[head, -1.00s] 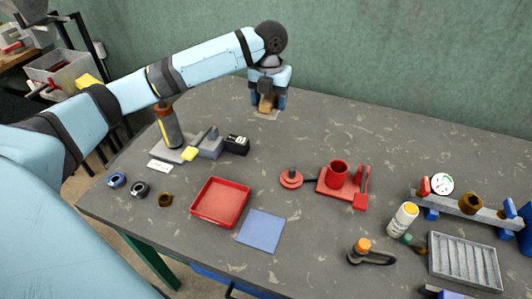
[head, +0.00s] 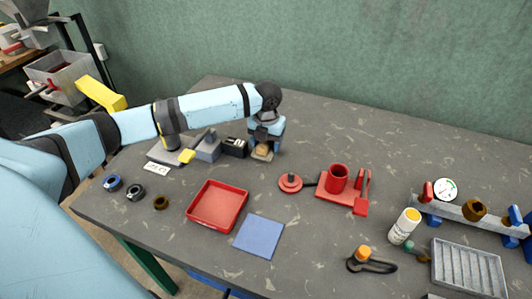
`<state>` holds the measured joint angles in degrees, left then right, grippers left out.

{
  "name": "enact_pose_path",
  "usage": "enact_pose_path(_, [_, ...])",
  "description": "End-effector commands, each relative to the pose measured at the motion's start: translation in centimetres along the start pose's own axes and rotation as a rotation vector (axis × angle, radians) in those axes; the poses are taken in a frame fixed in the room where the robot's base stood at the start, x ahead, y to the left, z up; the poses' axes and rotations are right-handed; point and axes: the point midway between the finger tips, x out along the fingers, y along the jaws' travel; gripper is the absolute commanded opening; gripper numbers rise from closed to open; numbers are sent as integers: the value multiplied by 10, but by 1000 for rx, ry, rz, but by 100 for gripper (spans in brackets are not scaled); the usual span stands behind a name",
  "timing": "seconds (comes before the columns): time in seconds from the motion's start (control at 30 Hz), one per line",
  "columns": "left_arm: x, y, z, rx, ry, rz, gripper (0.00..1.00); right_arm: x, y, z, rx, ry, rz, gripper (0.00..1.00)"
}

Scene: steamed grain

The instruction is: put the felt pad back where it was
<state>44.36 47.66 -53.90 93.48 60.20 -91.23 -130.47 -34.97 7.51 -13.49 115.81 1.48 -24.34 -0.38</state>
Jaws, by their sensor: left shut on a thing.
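My left gripper (head: 264,148) points down near the back middle of the table, just right of a small black box. It is shut on a tan piece with a pale, flat underside, which I take to be the felt pad (head: 262,151). My right gripper is out of view.
The black box (head: 234,147) and a grey stand (head: 208,149) are close to the left of my gripper. A red tray (head: 217,206), a blue square sheet (head: 259,236) and a red stand with a cup (head: 342,194) lie nearer. The table behind and right is clear.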

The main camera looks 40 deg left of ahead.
Motion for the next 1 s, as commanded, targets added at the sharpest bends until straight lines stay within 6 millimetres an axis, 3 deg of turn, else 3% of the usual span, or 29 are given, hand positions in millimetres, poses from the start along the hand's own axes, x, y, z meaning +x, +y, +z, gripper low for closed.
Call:
enact_pose_path(0.33, [42, -1, -1, 0, 1, 1, 25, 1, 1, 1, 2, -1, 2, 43])
enact_pose_path(0.7, [46, -1, 0, 0, 0, 1, 25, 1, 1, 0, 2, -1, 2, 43])
enact_pose_path(0.73, [46, -1, -1, 0, 0, 1, 65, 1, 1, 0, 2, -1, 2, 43])
enact_pose_path(0.8, [46, -1, 0, 0, 0, 1, 81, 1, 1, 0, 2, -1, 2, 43])
enact_pose_path(0.83, [46, -1, 0, 0, 0, 1, 88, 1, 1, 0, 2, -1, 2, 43])
enact_pose_path(1.0, [46, -1, 0, 0, 0, 1, 88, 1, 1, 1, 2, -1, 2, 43])
